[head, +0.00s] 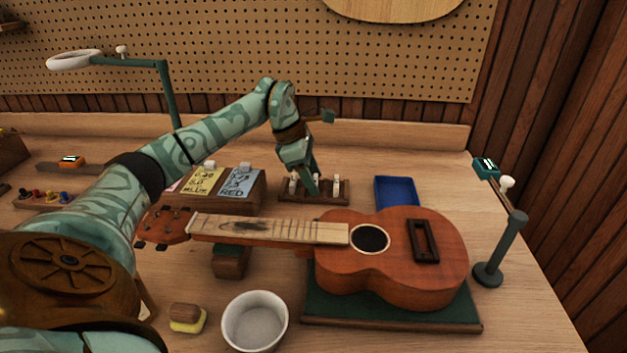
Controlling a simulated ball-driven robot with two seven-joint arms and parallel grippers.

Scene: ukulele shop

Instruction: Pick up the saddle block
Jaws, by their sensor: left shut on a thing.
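My left gripper (312,186) reaches down from above at a small wooden rack (342,198) behind the ukulele. Several small pale blocks stand in the rack. A pale saddle block (337,184) shows at its right, clear of the fingers, and another (293,182) at its left. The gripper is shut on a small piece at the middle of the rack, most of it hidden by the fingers. I cannot tell whether that piece is clear of the rack. The ukulele (345,280) lies face up, with a dark slotted bridge (423,241) on its top. My right gripper is not in view.
A blue tray (397,192) lies right of the rack. Labelled cards (240,181) stand at its left. A green mat (390,318) bears the ukulele. A white bowl (255,322) and a sponge-like brush (187,317) are in front. A grey post (511,245) stands at right.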

